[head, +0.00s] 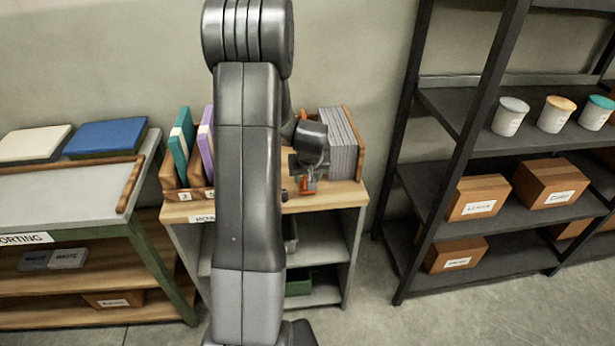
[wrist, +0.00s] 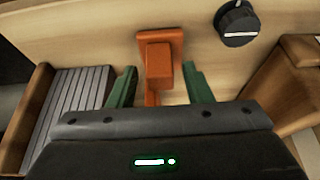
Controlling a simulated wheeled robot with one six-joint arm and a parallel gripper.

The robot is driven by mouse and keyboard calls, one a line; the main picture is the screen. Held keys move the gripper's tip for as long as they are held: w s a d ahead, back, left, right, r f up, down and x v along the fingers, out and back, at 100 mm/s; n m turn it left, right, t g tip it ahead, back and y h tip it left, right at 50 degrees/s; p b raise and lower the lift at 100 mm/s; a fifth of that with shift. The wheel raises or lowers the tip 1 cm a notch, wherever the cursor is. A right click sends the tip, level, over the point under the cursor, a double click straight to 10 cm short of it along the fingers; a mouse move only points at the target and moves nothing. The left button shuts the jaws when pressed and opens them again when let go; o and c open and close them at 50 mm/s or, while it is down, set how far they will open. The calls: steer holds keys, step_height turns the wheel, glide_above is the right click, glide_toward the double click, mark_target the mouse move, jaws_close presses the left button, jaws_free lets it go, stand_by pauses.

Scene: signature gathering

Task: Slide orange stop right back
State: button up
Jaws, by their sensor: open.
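The orange stop (wrist: 160,62) stands on the light wooden shelf top in the wrist view, a flat base with a raised block. It also shows in the head view (head: 308,186), small and partly covered by my wrist. My gripper (wrist: 159,72) is open, with one green finger on each side of the stop. Small gaps show between fingers and stop, so it does not look gripped. In the head view my arm hides much of the shelf top left of the stop.
Grey booklets (wrist: 77,92) stand close beside my gripper, by a wooden end board (wrist: 36,115). A black knob (wrist: 237,24) sits on the shelf top. Teal (head: 181,143) and purple (head: 206,140) binders stand left of my arm. A dark rack (head: 470,118) is at right.

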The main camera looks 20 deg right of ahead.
steer(key=v, duration=1.3)
steer(key=shift+s+r+b, duration=0.2)
steer(key=shift+r+b, duration=0.05)
steer(key=shift+b, duration=0.1)
steer(key=shift+a+f, duration=0.1)
steer(key=x, duration=1.3)
steer(key=shift+w+f+p, duration=0.2)
steer(key=shift+f+p, duration=0.05)
steer(key=shift+p, duration=0.15)
